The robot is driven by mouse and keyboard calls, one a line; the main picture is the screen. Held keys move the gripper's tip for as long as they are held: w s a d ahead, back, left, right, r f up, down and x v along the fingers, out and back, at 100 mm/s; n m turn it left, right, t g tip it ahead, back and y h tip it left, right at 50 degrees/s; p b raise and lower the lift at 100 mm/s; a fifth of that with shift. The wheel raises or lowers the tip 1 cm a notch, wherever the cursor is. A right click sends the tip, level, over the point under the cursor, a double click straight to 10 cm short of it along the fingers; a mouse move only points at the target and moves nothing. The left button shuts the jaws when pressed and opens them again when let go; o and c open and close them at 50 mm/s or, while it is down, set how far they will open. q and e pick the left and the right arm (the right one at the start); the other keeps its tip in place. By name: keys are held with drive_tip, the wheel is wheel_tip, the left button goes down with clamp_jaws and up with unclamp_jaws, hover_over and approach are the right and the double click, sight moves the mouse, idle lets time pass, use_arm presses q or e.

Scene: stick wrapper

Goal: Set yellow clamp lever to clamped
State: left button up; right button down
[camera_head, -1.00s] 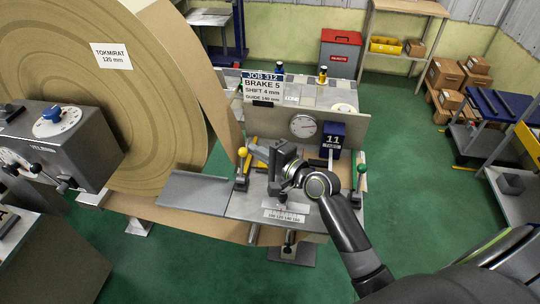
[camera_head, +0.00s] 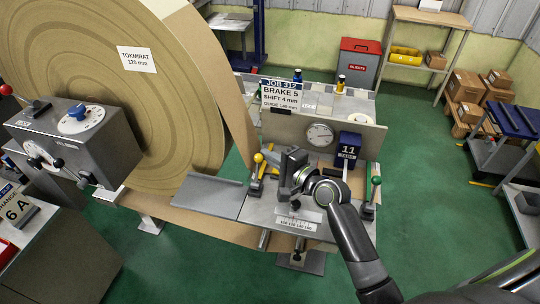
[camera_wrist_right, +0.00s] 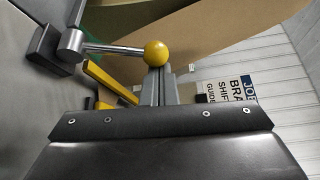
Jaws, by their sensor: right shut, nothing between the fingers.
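The yellow clamp lever, with its round yellow knob (camera_head: 258,158), stands at the left side of the grey machine table in the head view. In the right wrist view its yellow knob (camera_wrist_right: 156,53) sits at the end of a metal rod that runs left to a pivot. My right gripper (camera_head: 291,168) is just right of the lever in the head view, with nothing held. Whether the lever is clamped is hard to tell. My left gripper is not in view.
A green-knobbed lever (camera_head: 376,180) stands at the table's right side. A dial gauge (camera_head: 320,135), a blue block marked 11 (camera_head: 347,150) and a job sign (camera_head: 281,95) stand behind my gripper. The big brown paper roll (camera_head: 110,90) is at the left.

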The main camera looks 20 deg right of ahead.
sight(260, 156)
drive_tip(key=shift+s+a+r, duration=0.1)
drive_tip(key=shift+s+r, duration=0.1)
drive_tip(key=shift+s+a+r+p, duration=0.15)
drive_tip(key=shift+s+a+p, duration=0.05)
drive_tip(key=shift+s+p, duration=0.15)
drive_tip(key=shift+s+a+r+n+t, duration=0.25)
drive_tip(key=shift+s+a+n+t, duration=0.2)
drive_tip(key=shift+s+n, duration=0.25)
drive_tip(key=shift+s+a, duration=0.6)
drive_tip(key=shift+s, duration=0.2)
drive_tip(key=shift+s+a, duration=0.55)
drive_tip(key=shift+s, duration=0.3)
